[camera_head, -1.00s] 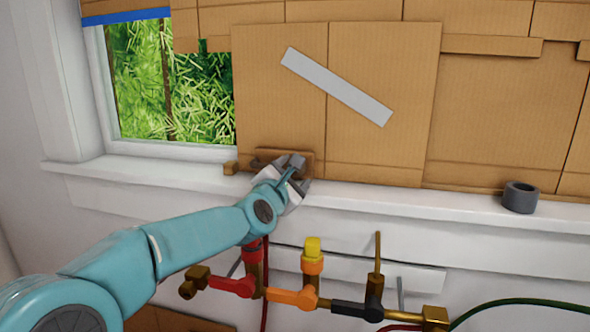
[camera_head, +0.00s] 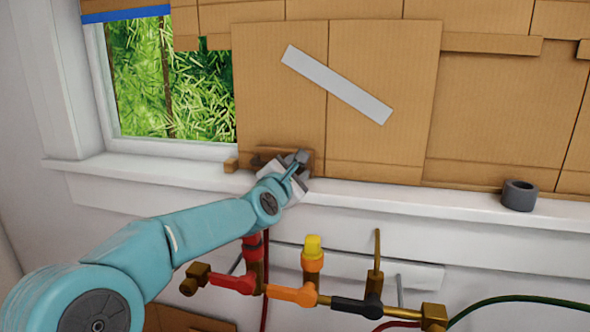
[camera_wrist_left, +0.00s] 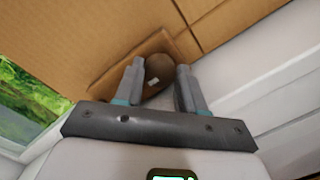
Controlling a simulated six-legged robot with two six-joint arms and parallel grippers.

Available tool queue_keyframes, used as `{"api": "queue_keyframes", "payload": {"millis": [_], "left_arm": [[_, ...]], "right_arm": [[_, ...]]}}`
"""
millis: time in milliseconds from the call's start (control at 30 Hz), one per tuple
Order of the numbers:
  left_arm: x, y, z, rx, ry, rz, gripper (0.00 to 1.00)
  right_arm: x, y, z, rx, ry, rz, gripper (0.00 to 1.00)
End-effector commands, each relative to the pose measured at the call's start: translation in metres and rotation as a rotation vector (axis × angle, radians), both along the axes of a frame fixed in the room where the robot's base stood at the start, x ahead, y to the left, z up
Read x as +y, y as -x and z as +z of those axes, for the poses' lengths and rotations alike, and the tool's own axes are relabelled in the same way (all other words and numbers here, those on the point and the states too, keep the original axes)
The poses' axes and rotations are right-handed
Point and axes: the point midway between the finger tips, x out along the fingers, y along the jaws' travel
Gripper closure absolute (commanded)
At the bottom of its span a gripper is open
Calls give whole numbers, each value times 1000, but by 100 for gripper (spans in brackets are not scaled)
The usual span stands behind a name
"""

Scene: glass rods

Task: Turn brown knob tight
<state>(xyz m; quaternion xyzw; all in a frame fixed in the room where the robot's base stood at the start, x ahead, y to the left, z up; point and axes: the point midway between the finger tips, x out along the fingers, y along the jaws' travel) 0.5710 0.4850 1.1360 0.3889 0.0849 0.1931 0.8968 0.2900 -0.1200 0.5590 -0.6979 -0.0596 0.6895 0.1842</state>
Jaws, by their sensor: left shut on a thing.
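The brown knob (camera_wrist_left: 158,70) is round, with a small pale mark, and sits against a brown wooden plate (camera_wrist_left: 115,77) in the left wrist view. My left gripper (camera_wrist_left: 160,80) has its two grey fingers on either side of the knob and is shut on it. In the head view my left gripper (camera_head: 293,172) is at the brown wooden block (camera_head: 307,157) on the window sill, and it hides most of the knob. My right gripper is not in view.
A white sill (camera_head: 400,197) runs below the cardboard panels (camera_head: 380,80), with a dark grey ring (camera_head: 519,196) standing at its right. A window (camera_head: 170,85) is at the left. Below the sill is a brass pipe with red, orange (camera_head: 292,295) and black valve handles.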

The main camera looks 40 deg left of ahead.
Motion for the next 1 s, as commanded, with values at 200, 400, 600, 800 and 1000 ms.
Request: {"api": "queue_keyframes", "payload": {"millis": [200, 400, 600, 800, 1000], "left_arm": [[0, 0, 1, 58, -103, 1, 91], [0, 0, 2, 143, -258, 2, 91], [0, 0, 3, 235, -424, 1, 91], [0, -1, 3, 326, -591, 2, 91], [-1, -1, 4, 418, -758, 3, 91]], "right_arm": [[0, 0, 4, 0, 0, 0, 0], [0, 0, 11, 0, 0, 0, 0], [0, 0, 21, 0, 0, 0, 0], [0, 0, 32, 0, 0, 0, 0], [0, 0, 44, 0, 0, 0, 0]]}}
